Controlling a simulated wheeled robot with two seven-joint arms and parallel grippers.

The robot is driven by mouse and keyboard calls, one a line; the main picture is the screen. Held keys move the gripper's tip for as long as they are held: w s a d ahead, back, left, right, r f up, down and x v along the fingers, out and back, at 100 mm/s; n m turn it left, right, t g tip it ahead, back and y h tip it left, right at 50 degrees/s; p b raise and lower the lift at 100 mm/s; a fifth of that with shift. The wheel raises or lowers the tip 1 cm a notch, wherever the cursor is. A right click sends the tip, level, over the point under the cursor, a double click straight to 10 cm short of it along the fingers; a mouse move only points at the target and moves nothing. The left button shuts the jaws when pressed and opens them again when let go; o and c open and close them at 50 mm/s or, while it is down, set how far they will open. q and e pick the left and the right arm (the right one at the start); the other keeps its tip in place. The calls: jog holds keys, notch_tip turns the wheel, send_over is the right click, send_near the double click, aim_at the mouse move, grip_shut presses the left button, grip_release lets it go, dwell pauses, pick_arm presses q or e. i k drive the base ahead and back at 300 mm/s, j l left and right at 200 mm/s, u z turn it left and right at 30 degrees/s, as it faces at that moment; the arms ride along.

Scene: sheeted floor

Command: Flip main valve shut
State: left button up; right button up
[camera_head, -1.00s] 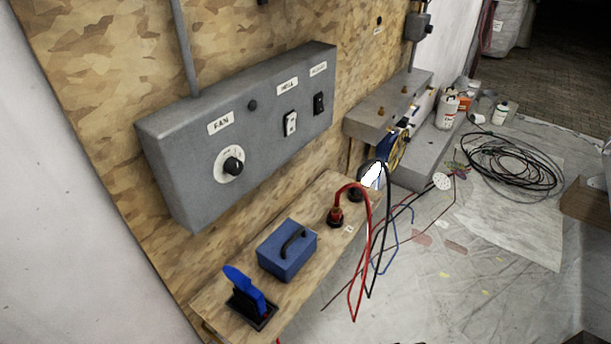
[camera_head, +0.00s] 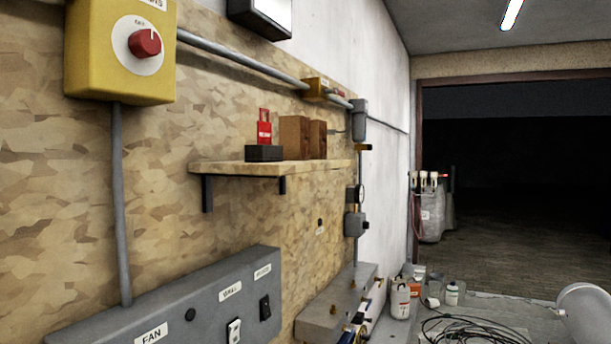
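A thin grey pipe (camera_head: 360,170) runs down the white wall past the shelf's far end. A small brass-coloured fitting (camera_head: 363,147) sits high on it and looks like a valve with a short sideways handle. It is small and far off, so I cannot tell its exact position. A round gauge (camera_head: 360,194) and a grey box with a dark knob (camera_head: 357,224) are lower on the pipe. No label naming a main valve is readable. Neither of my grippers is in view.
A yellow box with a red knob (camera_head: 145,43) is at upper left. A wooden shelf (camera_head: 225,168) juts from the wall. The grey FAN panel (camera_head: 110,325) is below. A dark doorway opens at right.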

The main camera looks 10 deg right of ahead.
aim_at(335, 90)
jog(key=i+l+u, duration=0.15)
jog(key=l, duration=0.2)
jog(key=i+l+u, duration=0.3)
jog(key=l, duration=0.5)
jog(key=i+l+u, duration=0.15)
jog(key=l, duration=0.25)
jog(key=i+l+u, duration=0.15)
jog(key=l, duration=0.3)
jog(key=i+l+u, duration=0.15)
jog(key=l, duration=0.3)
jog(key=i+l+u, duration=0.15)
jog(key=l, duration=0.3)
